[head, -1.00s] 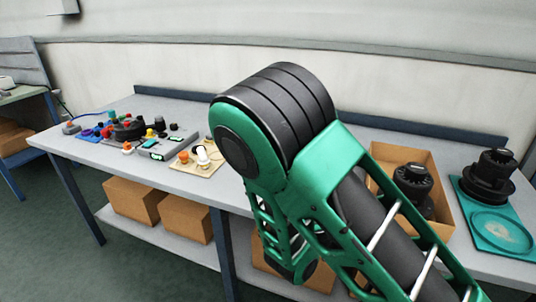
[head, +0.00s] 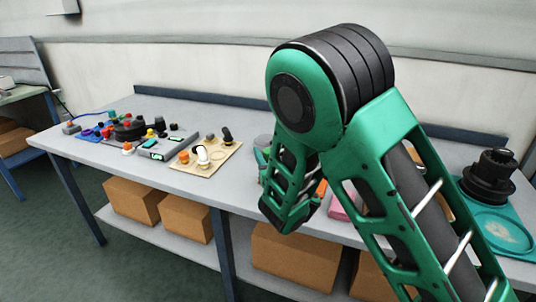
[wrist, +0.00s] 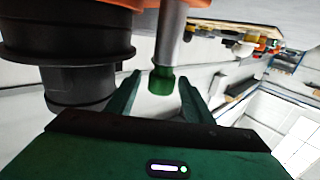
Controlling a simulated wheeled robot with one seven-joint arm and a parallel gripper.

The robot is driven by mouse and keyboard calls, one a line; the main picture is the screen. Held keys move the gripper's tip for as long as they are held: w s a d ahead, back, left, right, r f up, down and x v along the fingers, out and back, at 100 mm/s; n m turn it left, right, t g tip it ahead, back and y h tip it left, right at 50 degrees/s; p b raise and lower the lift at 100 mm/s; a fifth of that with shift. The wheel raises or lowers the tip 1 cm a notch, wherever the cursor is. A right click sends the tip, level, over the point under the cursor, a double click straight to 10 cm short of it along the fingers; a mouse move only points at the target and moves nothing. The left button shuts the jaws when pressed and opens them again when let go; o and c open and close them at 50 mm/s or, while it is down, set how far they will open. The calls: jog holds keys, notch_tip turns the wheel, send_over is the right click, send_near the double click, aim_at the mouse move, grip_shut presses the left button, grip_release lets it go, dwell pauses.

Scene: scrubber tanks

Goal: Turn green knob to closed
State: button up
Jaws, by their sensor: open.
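In the wrist view, a small green knob (wrist: 161,82) sits on the end of a grey metal stem (wrist: 171,35). My gripper (wrist: 157,88) is open, with one finger on each side of the knob. A gap shows on both sides, and I see no clear contact. In the head view, my arm hides the gripper, and I cannot make out the green knob there.
A large black ribbed part (wrist: 70,45) is close to the left finger in the wrist view. In the head view, a beige board (head: 207,158) with levers and a black-and-teal assembly (head: 490,178) stand on the table (head: 185,183).

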jog(key=shift+w, duration=0.1)
jog(key=c, duration=1)
jog(key=shift+a, duration=0.1)
jog(key=shift+c, duration=0.2)
jog(key=shift+m+h, duration=0.5)
jog(key=shift+h, duration=0.3)
jog(key=m+h, duration=0.2)
jog(key=h, duration=0.2)
jog(key=m+h, duration=0.3)
jog(key=h, duration=0.1)
jog(key=shift+a+f+m+t+h, duration=0.1)
jog(key=shift+f+m+t+h, duration=0.05)
jog(key=shift+m+t+h, duration=0.15)
jog(key=m+g+h, duration=0.2)
jog(key=m+h, duration=0.1)
jog(key=h, duration=0.2)
jog(key=shift+a+m, duration=0.1)
jog(key=shift+m, duration=0.2)
jog(key=shift+m+g+h, duration=1.6)
jog(key=shift+g+h, duration=0.1)
jog(key=shift+h, duration=0.4)
jog(key=shift+m+g+h, duration=0.3)
